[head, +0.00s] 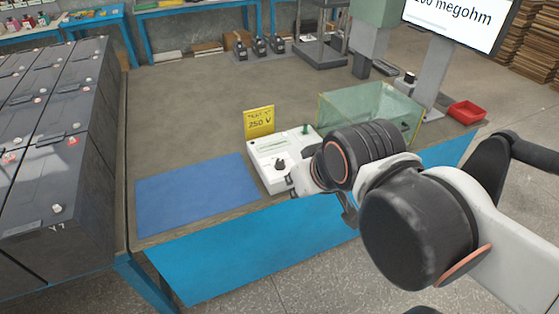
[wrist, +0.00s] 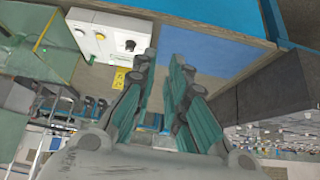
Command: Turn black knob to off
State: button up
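The black knob (head: 280,165) sits on the front part of a white instrument box (head: 267,148) on the workbench. In the wrist view the knob (wrist: 130,45) shows on the white panel, left of my fingertips and apart from them. Its pointer setting is too small to read. My gripper (wrist: 164,60) is open and empty, with a narrow gap between its green-grey fingers. In the head view my arm comes in from the right beside the box, and its wrist mostly hides the fingers.
A yellow "250 V" sign (head: 259,122) stands behind the box. A green glass case (head: 372,108) stands to its right, close to my arm. A blue mat (head: 196,195) lies bare on the left. Large dark batteries (head: 55,150) line the left side. A red tray (head: 467,112) sits far right.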

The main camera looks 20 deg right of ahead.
jog(key=o, duration=0.5)
jog(key=shift+m+g, duration=0.3)
jog(key=w+r, duration=0.1)
jog(key=w+r+p, duration=0.1)
jog(key=w+r, duration=0.1)
jog(key=shift+w+d+p, duration=0.25)
jog(key=shift+p, duration=0.15)
jog(key=m+g+p, duration=0.4)
jog(key=g+p, duration=0.2)
jog(key=p, duration=0.7)
send_over(280, 161)
notch_tip(280, 161, down, 13)
notch_tip(280, 161, down, 14)
jog(key=b, duration=0.3)
jog(key=c, duration=1.1)
